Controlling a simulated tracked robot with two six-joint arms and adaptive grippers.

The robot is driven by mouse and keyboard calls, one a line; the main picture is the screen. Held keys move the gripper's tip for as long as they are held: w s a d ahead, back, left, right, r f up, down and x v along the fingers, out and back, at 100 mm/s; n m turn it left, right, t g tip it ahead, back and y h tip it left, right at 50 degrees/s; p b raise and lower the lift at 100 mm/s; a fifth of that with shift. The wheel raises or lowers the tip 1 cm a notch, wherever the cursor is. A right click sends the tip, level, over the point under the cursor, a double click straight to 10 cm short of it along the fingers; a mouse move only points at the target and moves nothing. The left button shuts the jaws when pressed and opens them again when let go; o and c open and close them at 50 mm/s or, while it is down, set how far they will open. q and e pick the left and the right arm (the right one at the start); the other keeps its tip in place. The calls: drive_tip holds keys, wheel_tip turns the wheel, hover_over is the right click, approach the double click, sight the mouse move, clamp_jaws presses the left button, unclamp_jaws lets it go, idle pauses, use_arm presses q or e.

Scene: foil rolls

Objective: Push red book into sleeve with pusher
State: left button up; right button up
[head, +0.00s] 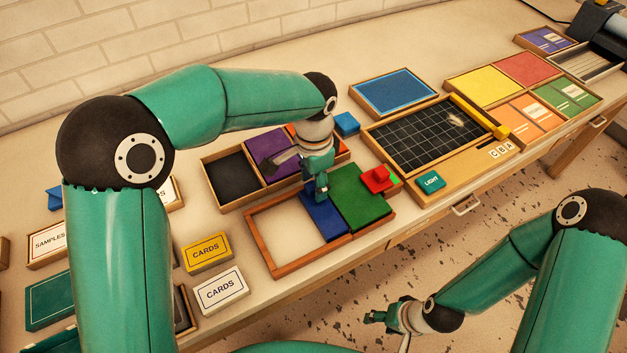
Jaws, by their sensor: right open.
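My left gripper (319,192) points down over a wooden-framed tray (262,250), at the blue block (324,218) beside a green panel (362,197). I cannot tell whether its fingers are closed or touch the block. A small red block with a raised knob (377,180), perhaps the pusher, sits at the green panel's right edge. A flat red panel (527,68) lies in the far right tray; I cannot tell whether it is the red book. I cannot make out a sleeve for certain. My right gripper (385,316) is open and empty, low beyond the table's front edge.
Behind the tray is a compartment box with black, purple (268,150) and orange panels, partly hidden by my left arm. Card boxes (207,252) stand at left. A black grid board (425,133) with a yellow bar (480,115) lies to the right.

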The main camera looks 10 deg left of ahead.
use_arm(q)
drive_tip(key=shift+s, duration=0.15)
drive_tip(key=shift+r, duration=0.15)
wheel_tip(320, 180, up, 12)
idle(0.4)
drive_tip(key=shift+f, duration=0.2)
